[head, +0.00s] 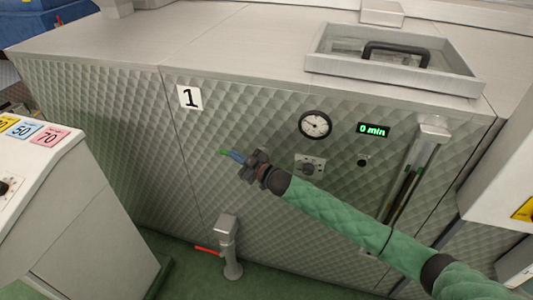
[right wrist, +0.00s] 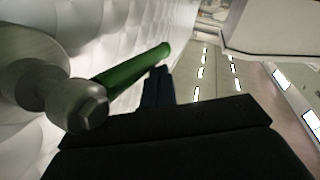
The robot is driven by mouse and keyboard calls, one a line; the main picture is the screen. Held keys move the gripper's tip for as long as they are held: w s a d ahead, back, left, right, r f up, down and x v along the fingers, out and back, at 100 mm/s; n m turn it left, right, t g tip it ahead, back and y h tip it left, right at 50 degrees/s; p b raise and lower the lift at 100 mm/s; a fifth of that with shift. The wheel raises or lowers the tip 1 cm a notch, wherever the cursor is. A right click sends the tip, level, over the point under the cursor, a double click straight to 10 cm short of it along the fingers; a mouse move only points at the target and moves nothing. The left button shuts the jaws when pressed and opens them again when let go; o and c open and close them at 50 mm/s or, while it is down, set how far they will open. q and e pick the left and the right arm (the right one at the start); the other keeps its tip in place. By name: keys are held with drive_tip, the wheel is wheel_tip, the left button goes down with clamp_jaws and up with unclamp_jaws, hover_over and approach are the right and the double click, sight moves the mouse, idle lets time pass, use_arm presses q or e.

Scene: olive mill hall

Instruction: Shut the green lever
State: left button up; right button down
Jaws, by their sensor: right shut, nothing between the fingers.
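The green lever (right wrist: 132,68) runs up and to the right from a grey metal valve body (right wrist: 75,105) in the right wrist view. In the head view only a small green end of the lever (head: 223,152) shows, at my fingertips, and my gripper hides the rest. My right gripper (head: 236,156) is shut and empty, in front of the quilted metal front. Its blue fingers (right wrist: 157,88) overlap the lever's outer half in the right wrist view. I cannot tell whether they touch it. My left gripper is out of view.
The machine front carries a number 1 label (head: 190,97), a gauge (head: 315,124), a display (head: 373,130) and a knob (head: 308,168). A lower valve with a red lever (head: 208,250) stands below. A control panel (head: 70,210) is at the left.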

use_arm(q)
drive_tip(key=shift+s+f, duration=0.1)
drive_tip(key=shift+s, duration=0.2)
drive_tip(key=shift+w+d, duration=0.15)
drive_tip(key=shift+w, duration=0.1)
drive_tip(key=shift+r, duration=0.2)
use_arm(e)
drive_tip(key=shift+r, duration=0.1)
